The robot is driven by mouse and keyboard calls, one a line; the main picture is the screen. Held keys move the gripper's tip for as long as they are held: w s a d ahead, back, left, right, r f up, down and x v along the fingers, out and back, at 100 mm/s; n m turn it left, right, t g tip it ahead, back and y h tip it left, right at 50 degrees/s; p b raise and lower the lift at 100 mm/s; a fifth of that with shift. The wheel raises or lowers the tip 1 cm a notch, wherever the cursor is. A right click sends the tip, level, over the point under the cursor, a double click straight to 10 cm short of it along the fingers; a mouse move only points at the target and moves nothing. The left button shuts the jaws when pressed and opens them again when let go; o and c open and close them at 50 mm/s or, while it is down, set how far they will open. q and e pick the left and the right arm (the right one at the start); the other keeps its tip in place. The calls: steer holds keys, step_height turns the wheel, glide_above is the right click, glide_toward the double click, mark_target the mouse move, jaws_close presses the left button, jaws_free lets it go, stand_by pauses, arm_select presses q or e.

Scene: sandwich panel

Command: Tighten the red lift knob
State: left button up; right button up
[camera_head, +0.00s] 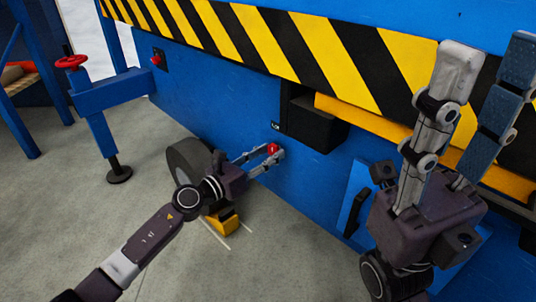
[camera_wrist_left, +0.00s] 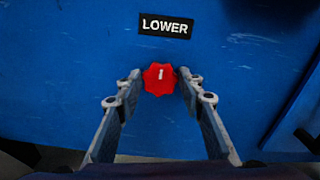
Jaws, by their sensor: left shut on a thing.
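A red knob (camera_head: 272,149) with a scalloped rim and a white mark stands out from the blue panel. It shows in the left wrist view (camera_wrist_left: 159,79), under a black label reading LOWER (camera_wrist_left: 165,25). My left gripper (camera_head: 270,153) is at the panel, shut on this knob, with one fingertip on each side of it. The white mark on the knob is close to upright. My right gripper (camera_head: 488,62) is at the right of the head view, raised near the camera, with its fingers spread and nothing between them.
A black box (camera_head: 316,124) juts from the panel right of the knob, below the yellow-black striped band (camera_head: 325,50). A wheel (camera_head: 186,160) and yellow chock (camera_head: 222,220) stand below left. A blue stand with a red handwheel (camera_head: 71,62) is farther left.

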arm_select(q)
steer(key=shift+f, duration=0.15)
steer(key=o, duration=1.1)
steer(key=shift+o, duration=0.2)
steer(key=v, duration=1.2)
